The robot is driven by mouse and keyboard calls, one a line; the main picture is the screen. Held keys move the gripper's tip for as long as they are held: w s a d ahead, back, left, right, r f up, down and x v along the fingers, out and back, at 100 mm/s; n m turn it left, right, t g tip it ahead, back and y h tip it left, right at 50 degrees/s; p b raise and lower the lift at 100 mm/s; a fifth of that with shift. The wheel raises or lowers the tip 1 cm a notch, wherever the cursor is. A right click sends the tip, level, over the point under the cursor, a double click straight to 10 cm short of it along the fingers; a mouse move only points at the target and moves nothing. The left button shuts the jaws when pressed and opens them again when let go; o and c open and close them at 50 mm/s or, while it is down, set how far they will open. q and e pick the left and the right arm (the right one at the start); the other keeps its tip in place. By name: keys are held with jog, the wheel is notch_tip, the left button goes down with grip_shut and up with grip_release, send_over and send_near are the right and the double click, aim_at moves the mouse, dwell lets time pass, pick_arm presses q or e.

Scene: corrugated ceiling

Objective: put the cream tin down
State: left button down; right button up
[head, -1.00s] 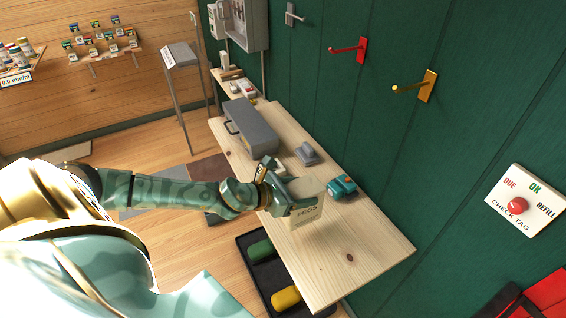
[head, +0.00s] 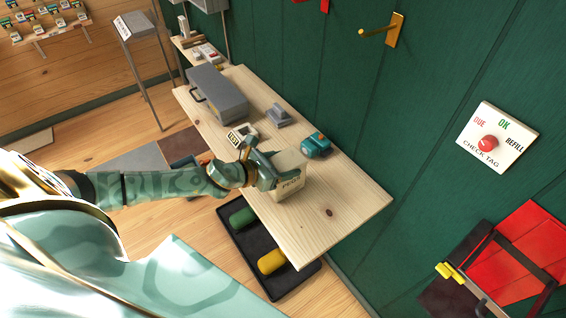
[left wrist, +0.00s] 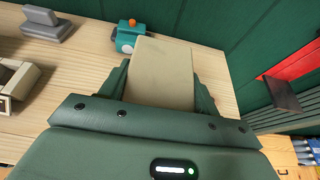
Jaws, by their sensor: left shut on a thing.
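In the left wrist view, the tin (left wrist: 163,68) sits upright between the two green fingers of my left gripper (left wrist: 160,92). The tin's base looks at or very close to the bench top; I cannot tell whether it touches. My right gripper is not in view.
A teal device (head: 316,146) with an orange knob stands just behind the tin. A grey toolbox (head: 217,93), a grey block (head: 277,115) and a small cream-and-brown item (head: 242,133) are farther along the bench. Bare bench lies toward the near right corner. A black tray (head: 292,283) lies below.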

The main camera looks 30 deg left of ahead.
pick_arm(q)
jog(key=shift+c, duration=1.9)
grip_release()
jog(key=shift+r, duration=0.15)
jog(key=v, duration=1.2)
jog(key=shift+r, duration=0.1)
